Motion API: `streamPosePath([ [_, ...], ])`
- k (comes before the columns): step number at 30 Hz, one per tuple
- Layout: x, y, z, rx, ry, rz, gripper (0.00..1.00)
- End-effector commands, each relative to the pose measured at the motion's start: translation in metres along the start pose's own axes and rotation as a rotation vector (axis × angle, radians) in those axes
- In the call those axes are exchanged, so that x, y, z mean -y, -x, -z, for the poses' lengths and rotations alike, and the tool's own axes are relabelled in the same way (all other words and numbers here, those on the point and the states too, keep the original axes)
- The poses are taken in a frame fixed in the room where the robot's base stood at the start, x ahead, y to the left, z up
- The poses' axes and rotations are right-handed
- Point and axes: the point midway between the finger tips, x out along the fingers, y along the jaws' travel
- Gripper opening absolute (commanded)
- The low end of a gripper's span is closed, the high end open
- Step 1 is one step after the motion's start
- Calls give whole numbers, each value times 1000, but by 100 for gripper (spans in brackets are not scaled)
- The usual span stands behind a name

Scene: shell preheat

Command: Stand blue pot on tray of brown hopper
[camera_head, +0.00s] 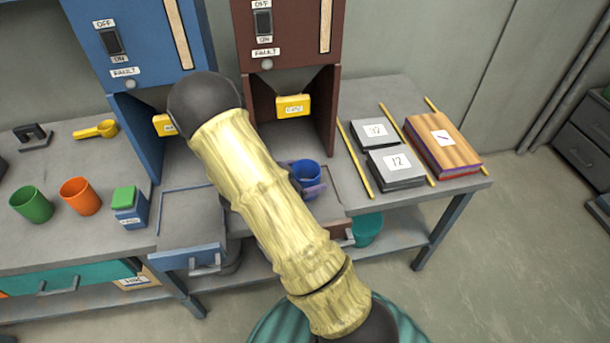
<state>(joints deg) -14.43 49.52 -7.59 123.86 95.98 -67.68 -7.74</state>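The blue pot (306,172) is upright in front of the brown hopper (290,38), at its tray (326,187). I cannot tell whether its base rests on the tray or hangs just above it. My gripper (302,180) is at the pot, with purplish finger parts showing beside and in front of it. My yellow-sleeved arm hides most of the gripper and the tray's left part, so its grip on the pot is unclear.
The blue hopper (140,40) with its tray (188,215) stands left. A green cup (31,205), orange cup (80,196) and yellow scoop (96,130) are farther left. Black boxes (395,168), yellow rods and a wood-topped block (442,145) lie right. A teal bin (367,229) sits below.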

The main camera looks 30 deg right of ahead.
Motion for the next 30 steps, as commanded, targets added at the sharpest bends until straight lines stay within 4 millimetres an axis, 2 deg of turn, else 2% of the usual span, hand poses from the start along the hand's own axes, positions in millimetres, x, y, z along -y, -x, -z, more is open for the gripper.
streamPosePath([
  [7,0,1,3,0,-1,0,88],
  [11,1,12,3,0,-1,4,88],
  [24,1,95,3,2,-1,5,88],
  [30,0,118,3,1,0,1,88],
])
